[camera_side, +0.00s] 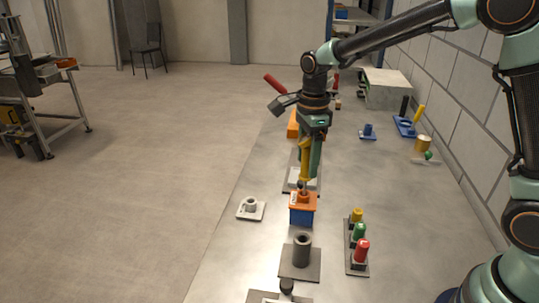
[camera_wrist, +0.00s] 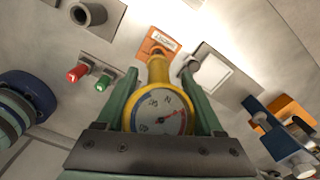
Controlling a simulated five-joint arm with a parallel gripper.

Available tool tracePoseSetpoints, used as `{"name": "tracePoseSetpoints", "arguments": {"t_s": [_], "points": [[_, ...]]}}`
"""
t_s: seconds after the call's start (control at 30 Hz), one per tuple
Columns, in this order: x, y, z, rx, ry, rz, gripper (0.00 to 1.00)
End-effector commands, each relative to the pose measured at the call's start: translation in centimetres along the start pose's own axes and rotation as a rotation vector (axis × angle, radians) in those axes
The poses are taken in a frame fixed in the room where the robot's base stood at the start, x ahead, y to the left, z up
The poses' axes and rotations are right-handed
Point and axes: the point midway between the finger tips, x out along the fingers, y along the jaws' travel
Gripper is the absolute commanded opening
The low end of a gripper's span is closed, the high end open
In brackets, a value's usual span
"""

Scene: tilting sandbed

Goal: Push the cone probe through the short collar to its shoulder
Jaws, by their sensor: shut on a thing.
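My gripper (camera_side: 307,165) is shut on the yellow cone probe (camera_side: 304,158), which hangs roughly upright. The probe's round dial (camera_wrist: 160,112) faces me in the wrist view, between the green fingers. Its lower end is at the top of a blue block with an orange, labelled top (camera_side: 307,203); that top also shows in the wrist view (camera_wrist: 152,42). I cannot tell how far the tip reaches into it, as the tip is hidden. A short pale collar (camera_side: 250,204) on a square plate stands to the left, apart from the probe.
A taller dark tube (camera_side: 302,247) on a plate stands in front. A rack with red (camera_side: 362,250), green and yellow pegs is to its right. Blue fixtures (camera_side: 404,127) and a gold cylinder (camera_side: 423,144) lie by the wall. The bench is clear around the pale collar.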

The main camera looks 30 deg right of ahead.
Motion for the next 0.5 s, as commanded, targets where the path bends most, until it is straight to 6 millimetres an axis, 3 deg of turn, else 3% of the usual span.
{"name": "tracePoseSetpoints", "arguments": {"t_s": [0.5], "points": [[1.2, 0.0, 0.0, 0.000, 0.000, 0.000, 0.04]]}}
